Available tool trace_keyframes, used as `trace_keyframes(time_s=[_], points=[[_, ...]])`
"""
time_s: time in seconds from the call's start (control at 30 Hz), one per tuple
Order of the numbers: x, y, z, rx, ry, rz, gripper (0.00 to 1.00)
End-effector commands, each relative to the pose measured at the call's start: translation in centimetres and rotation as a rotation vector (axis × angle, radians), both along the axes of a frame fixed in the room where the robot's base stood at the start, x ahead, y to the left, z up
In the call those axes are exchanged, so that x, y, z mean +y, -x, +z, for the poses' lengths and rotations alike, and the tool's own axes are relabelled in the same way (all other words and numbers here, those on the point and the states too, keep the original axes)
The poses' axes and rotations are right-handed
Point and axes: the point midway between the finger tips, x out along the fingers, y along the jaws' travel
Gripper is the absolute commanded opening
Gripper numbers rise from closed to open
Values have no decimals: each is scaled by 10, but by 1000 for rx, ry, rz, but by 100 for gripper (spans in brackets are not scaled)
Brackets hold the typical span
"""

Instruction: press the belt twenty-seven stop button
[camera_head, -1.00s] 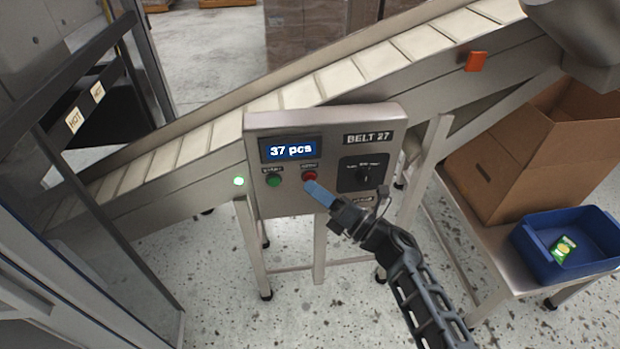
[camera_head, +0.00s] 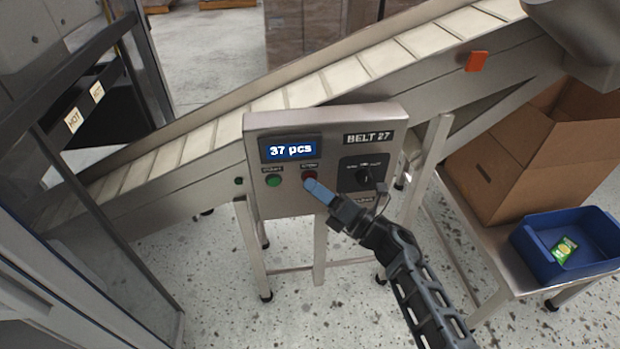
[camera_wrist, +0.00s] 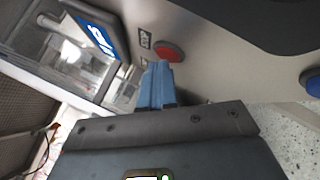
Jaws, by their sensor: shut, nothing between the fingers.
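The belt control box (camera_head: 333,140) is marked BELT 27, and its display (camera_head: 290,149) reads 37 pcs. A red button (camera_head: 309,176) sits under the display, right of a green button (camera_head: 273,181). My gripper (camera_head: 314,188) is shut and empty, its blue fingertips at the lower edge of the red button. In the wrist view the red button (camera_wrist: 168,51) shows just beyond the fingertips (camera_wrist: 160,68). I cannot tell for sure whether they touch it. The small lamp (camera_head: 239,181) left of the box is dark.
The sloped conveyor (camera_head: 330,80) runs behind the box. A dark selector knob (camera_head: 363,175) is right of the buttons. At the right, a bench holds a cardboard box (camera_head: 530,150) and a blue tray (camera_head: 532,262). A glazed frame stands at the left.

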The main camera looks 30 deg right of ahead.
Motion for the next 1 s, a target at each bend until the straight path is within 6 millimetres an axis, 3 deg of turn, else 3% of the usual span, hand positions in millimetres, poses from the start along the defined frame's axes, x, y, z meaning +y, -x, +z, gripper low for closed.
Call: trace_keyframes(time_s=[0.4, 0.73, 1.0], points=[[5, 15, 0, 0, 0, 0, 0], [5, 17, 0, 0, 0, 0, 0], [12, 37, 1, 1, -1, 0, 0]])
